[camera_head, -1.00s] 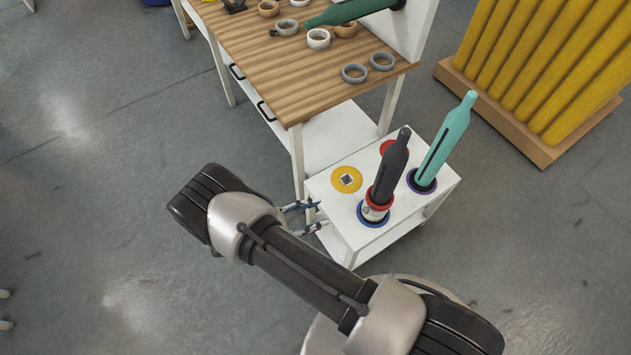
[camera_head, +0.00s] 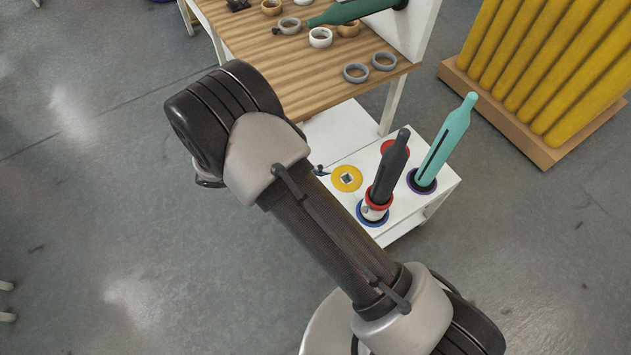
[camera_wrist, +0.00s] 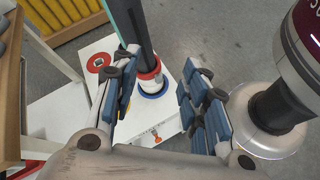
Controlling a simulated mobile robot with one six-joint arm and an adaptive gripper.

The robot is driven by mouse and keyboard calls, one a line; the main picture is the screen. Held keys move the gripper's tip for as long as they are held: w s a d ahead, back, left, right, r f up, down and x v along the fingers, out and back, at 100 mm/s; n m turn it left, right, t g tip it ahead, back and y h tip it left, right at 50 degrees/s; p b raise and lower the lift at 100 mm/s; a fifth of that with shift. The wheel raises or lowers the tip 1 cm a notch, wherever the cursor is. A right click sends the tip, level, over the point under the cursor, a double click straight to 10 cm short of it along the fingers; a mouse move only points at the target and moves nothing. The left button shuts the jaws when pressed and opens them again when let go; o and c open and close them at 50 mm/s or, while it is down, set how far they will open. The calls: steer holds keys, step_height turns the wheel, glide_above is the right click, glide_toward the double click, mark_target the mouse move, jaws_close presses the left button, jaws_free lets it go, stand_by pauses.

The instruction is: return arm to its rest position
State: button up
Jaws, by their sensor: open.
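My gripper (camera_wrist: 163,64) is open and empty in the wrist view, its blue-padded fingers spread wide. In the head view my arm hides it except for a small fingertip beside the white stand. The white stand (camera_head: 393,235) holds a dark bottle-shaped spindle (camera_head: 390,165) with a red ring and a white roll low on it, above a blue disc. The spindle (camera_wrist: 146,40) shows beyond and between my fingers in the wrist view; whether there is contact I cannot tell, but a gap shows. A teal spindle (camera_head: 445,140) stands upright on a purple disc.
A yellow disc (camera_head: 347,178) and a red disc (camera_head: 401,147) lie on the stand. The wooden table (camera_head: 300,70) behind carries several tape rolls and a green spindle (camera_head: 345,12). Yellow tubes (camera_head: 540,70) stand at the right.

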stand_by(0.4)
steer(key=s+d+r+m+g+y, duration=0.1)
steer(key=s+d+r+m+y, duration=0.2)
steer(key=r, duration=0.7)
steer(key=s+d+r+m+g+y, duration=0.1)
steer(key=d+r+m+y, duration=0.4)
steer(key=r, duration=0.4)
steer(key=s+d+r+m+t+y, duration=0.4)
steer(key=s+r+m, duration=0.3)
steer(key=s, duration=0.5)
step_height(320, 180, up, 3)
steer(key=shift+s+d+f+t, duration=0.2)
steer(key=shift+s+d+t, duration=0.05)
steer(key=shift+d+t, duration=0.35)
